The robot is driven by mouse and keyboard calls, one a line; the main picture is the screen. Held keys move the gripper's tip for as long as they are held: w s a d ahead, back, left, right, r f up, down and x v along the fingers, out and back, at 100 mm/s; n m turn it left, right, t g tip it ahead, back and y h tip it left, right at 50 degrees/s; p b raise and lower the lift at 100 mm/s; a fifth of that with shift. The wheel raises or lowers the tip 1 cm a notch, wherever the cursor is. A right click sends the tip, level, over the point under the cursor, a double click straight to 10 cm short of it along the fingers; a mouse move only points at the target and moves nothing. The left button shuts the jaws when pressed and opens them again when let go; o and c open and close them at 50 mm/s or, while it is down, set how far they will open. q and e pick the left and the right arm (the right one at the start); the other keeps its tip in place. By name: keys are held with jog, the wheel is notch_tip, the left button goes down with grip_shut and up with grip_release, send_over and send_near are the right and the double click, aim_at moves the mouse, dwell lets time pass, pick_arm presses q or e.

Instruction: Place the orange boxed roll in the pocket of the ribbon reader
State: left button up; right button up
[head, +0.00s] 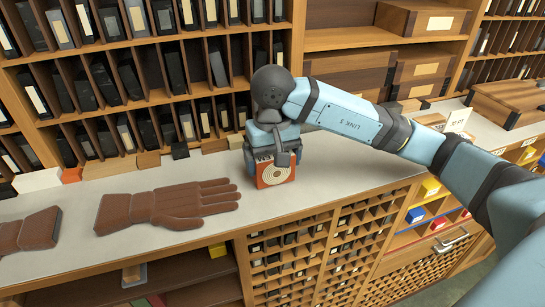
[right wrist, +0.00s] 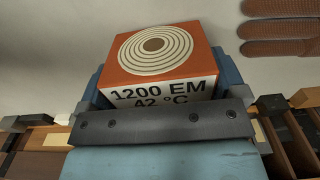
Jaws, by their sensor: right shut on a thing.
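The orange boxed roll (head: 276,174) is a small orange box with pale concentric rings on its face, at the middle of the grey counter in the head view. My right gripper (head: 273,150) comes down from above and is shut on its upper part. I cannot tell whether the box touches the counter. In the right wrist view the box (right wrist: 160,55) sits between the two blue fingers of the gripper (right wrist: 162,76), its white side reading "1200 EM 42 °C". I cannot make out the ribbon reader in either view. My left gripper is out of view.
A pair of brown gloves (head: 168,207) lies on the counter (head: 80,190) left of the box. Shelves of upright dark cases (head: 140,85) stand behind. A wooden box (head: 505,102) is at the right. The counter just right of the gripper looks clear.

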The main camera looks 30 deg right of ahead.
jog(key=shift+f+b, duration=0.2)
jog(key=shift+b, duration=0.1)
jog(key=o, duration=0.7)
